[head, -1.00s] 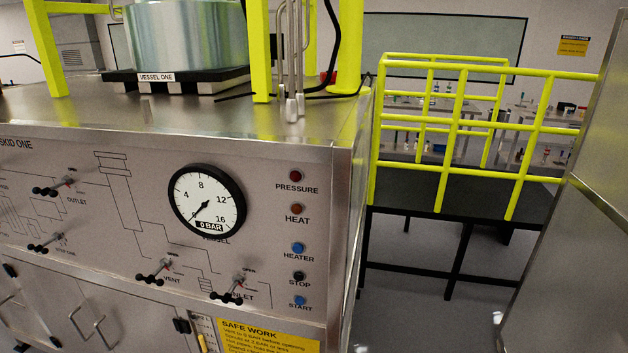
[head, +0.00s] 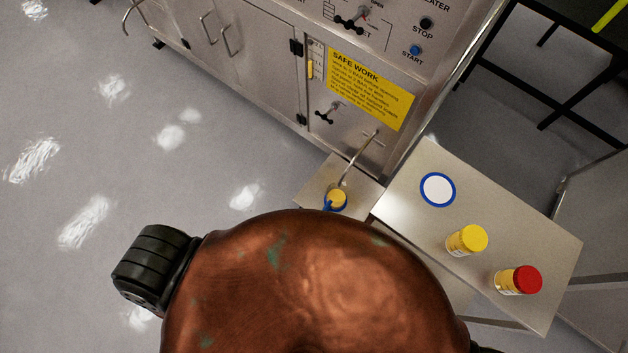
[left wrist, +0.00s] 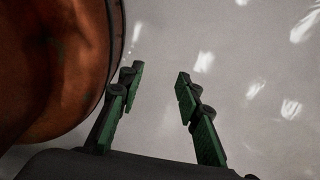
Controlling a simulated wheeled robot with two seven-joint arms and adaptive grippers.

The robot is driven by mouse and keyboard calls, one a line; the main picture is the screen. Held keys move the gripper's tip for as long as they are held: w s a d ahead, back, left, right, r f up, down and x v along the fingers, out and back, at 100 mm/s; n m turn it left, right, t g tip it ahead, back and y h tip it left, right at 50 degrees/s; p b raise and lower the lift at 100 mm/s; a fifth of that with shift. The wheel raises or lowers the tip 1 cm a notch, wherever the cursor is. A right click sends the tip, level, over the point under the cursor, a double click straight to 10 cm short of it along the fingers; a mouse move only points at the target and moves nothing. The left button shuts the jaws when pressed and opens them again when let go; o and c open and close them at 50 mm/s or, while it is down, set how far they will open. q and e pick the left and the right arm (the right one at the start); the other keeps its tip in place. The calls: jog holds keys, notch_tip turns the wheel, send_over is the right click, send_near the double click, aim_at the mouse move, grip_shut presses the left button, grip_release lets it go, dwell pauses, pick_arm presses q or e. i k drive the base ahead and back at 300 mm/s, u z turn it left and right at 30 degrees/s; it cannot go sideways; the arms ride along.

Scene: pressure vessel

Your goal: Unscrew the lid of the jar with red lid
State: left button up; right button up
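The jar with the red lid (head: 518,280) stands upright on a small metal table (head: 562,262) at the right of the head view. A similar jar with a yellow lid (head: 467,240) stands beside it, up and to the left. My left gripper (left wrist: 158,88) shows in the left wrist view with its two green-padded fingers spread apart and nothing between them, above bare floor. It is far from the jars and does not show in the head view. My right gripper is not in view.
A white disc with a blue rim (head: 438,189) lies on the same table. A lower shelf holds a small yellow-topped container (head: 337,198) below a bent pipe. The steel skid cabinet (head: 250,70) with a yellow safety sign (head: 371,88) stands behind. The floor at left is clear.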

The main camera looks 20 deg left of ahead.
aim_at(504, 280)
jog(key=u, duration=0.45)
jog(key=k, duration=1.6)
jog(key=z, duration=0.9)
